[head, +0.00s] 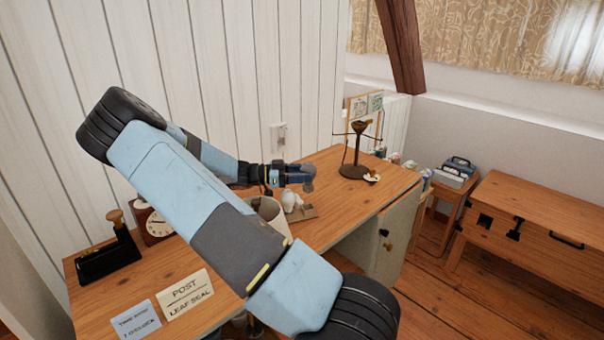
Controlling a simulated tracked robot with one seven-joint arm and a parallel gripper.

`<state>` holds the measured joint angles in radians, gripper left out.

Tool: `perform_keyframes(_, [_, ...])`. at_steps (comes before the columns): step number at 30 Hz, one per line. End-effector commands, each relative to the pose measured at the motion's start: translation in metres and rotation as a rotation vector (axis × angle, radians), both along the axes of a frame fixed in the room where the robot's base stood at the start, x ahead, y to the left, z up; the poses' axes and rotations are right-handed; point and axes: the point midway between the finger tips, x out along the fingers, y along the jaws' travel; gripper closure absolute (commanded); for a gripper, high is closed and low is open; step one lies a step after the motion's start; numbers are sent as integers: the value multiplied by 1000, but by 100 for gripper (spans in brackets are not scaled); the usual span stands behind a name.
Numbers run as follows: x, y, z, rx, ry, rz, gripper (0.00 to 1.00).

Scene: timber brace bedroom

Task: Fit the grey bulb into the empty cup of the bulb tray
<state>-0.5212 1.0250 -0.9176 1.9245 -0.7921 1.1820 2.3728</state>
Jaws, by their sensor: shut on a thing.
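My gripper (302,177) reaches over the desk from the left and is shut on the grey bulb (308,185). The bulb is small here and partly hidden by the fingers. It is held above the bulb tray (308,213), apart from it as far as I can tell.
A dark stand (355,150) with a small dish at its foot is at the desk's far end. A clock (152,226), a black stamp device (107,255) and two lettered cards (186,294) lie left.

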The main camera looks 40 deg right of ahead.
Motion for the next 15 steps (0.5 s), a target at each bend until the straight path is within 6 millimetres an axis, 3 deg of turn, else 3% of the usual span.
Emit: perform_keyframes(15, [0,0,-11,0,0,0,78])
